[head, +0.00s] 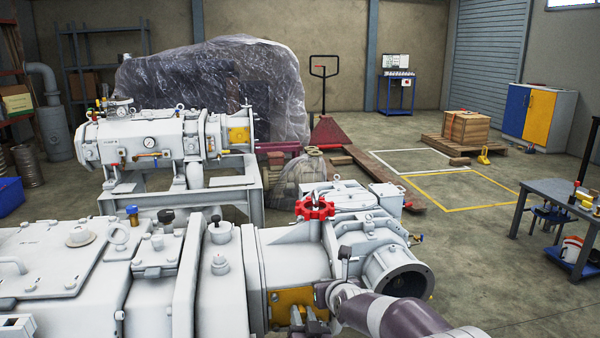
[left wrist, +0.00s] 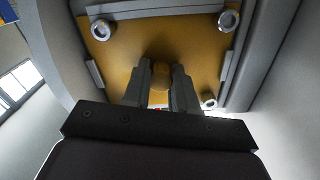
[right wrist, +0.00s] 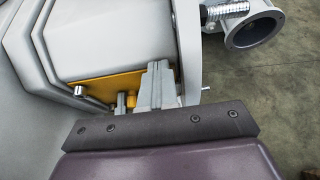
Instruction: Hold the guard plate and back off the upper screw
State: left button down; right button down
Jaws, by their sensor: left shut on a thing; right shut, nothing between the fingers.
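The guard plate (head: 290,302) is an orange-yellow panel on the side of the pale grey pump. My left gripper (head: 308,324) is in front of it; in the left wrist view its fingers are shut on the plate's round knob (left wrist: 160,77). That view shows an upper left screw (left wrist: 100,30), an upper right screw (left wrist: 228,20) and a lower right screw (left wrist: 208,100). My right gripper (right wrist: 158,68) is shut and empty beside the right end of the plate in the right wrist view. A screw (right wrist: 80,92) shows farther left there. Contact between the right fingertips and any screw cannot be seen.
A red handwheel (head: 315,208) stands above the plate. An open pipe flange (head: 402,280) lies to the right, near my right arm. A second pump (head: 150,140) stands behind. A blue-grey workbench (head: 560,190) is at right, with open floor between.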

pick_arm(q)
jog(key=shift+f, duration=0.1)
pick_arm(e)
jog(key=shift+s+a+f, duration=0.1)
jog(key=shift+a+f, duration=0.05)
jog(key=shift+a, duration=0.1)
jog(key=shift+s+a, duration=0.15)
jog(key=shift+a, duration=0.55)
jog(key=shift+f, duration=0.1)
jog(key=s+r, duration=0.1)
jog(key=s, duration=0.5)
jog(key=shift+d, duration=0.45)
pick_arm(q)
jog(key=c, duration=0.8)
grip_release()
